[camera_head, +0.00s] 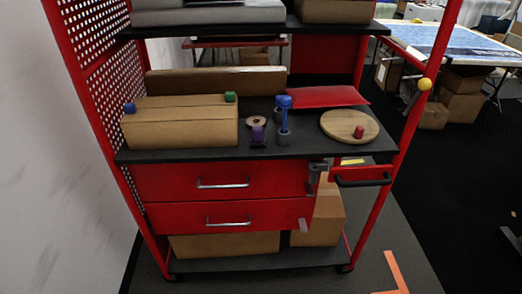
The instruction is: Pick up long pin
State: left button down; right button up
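A tall blue pin-like piece (284,103) with a wider top stands on the cart's black worktop, its lower end at a grey cylinder (283,138). It looks like the longest upright piece here; a second dark grey holder (277,115) stands just behind it, partly hidden. A short purple piece (258,133) stands to its left. A short red peg (359,131) stands on a round wooden disc (341,126) to the right. I cannot tell for sure which piece is the long pin. Neither of my grippers is in view.
A cardboard box (180,128) with small blue (129,108) and green (230,97) pieces on top fills the worktop's left. A tape roll (257,121) and red pouch (315,97) lie nearby. Red posts and an upper shelf (240,28) frame the worktop.

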aim_at(285, 100)
jog(key=i+j, duration=0.15)
jog(key=j, duration=0.15)
jog(key=i+j, duration=0.15)
jog(key=j+z, duration=0.1)
jog(key=z, duration=1.55)
